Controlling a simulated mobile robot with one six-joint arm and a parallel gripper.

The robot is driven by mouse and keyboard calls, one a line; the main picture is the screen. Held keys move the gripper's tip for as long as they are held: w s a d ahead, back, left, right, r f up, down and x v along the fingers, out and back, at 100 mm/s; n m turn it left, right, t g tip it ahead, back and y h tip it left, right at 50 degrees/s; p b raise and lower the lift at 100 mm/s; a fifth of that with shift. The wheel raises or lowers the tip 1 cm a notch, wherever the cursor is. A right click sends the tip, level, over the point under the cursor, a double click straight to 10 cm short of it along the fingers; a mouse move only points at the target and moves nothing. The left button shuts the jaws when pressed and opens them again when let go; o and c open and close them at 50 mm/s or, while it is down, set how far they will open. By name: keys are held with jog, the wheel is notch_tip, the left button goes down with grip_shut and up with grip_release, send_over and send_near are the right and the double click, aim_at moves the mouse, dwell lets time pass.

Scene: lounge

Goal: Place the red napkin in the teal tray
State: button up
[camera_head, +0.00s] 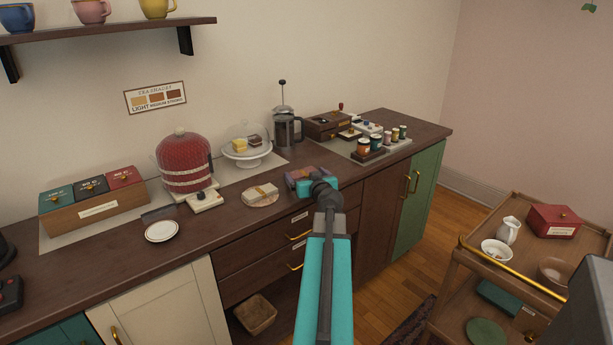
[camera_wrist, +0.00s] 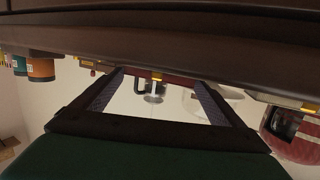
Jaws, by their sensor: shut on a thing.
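My gripper (camera_head: 300,178) is over the counter near its front edge, partly hidden behind my teal wrist. In the wrist view its two dark fingers (camera_wrist: 158,80) stand apart, with a thin reddish strip, apparently the red napkin (camera_wrist: 180,77), across their tips. It is seen nearly edge-on, so its shape is unclear. A flat teal piece, possibly the teal tray (camera_head: 499,297), lies on the trolley's lower shelf at the right, well away from my gripper. Its inside cannot be made out.
The wooden trolley (camera_head: 515,287) has a gold rail; a red box (camera_head: 553,221), white jug (camera_head: 508,231) and bowls stand on top. Left of my gripper are a folded cloth (camera_head: 260,194) and a cake stand (camera_head: 247,156). A French press (camera_head: 288,130) stands behind it.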

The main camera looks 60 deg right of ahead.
jog(key=shift+f, duration=0.2)
jog(key=o, duration=0.8)
jog(key=shift+c, duration=0.2)
jog(key=shift+r+p, duration=0.1)
jog(key=shift+p, duration=0.5)
jog(key=shift+f+b+v, duration=0.15)
jog(key=shift+b+v, duration=0.3)
jog(key=shift+v, duration=0.45)
jog(key=shift+f+b+v, duration=0.2)
jog(key=shift+b+v, duration=0.25)
jog(key=shift+v, duration=0.45)
jog(key=shift+f+b+v, duration=0.15)
jog(key=shift+b+v, duration=0.3)
jog(key=shift+v, duration=0.45)
jog(key=shift+s+a+r+b, duration=0.1)
jog(key=shift+a+b, duration=0.1)
jog(key=shift+b, duration=0.45)
jog(key=shift+s+a+r+b, duration=0.1)
jog(key=shift+s+a+b, duration=0.2)
jog(key=shift+b, duration=0.9)
jog(key=shift+s+a+b, duration=0.3)
jog(key=shift+s+b, duration=0.05)
jog(key=shift+b, duration=0.8)
jog(key=shift+s+a+b, duration=0.1)
jog(key=shift+s+b, duration=0.1)
jog(key=shift+b, duration=0.45)
jog(key=shift+r, duration=0.1)
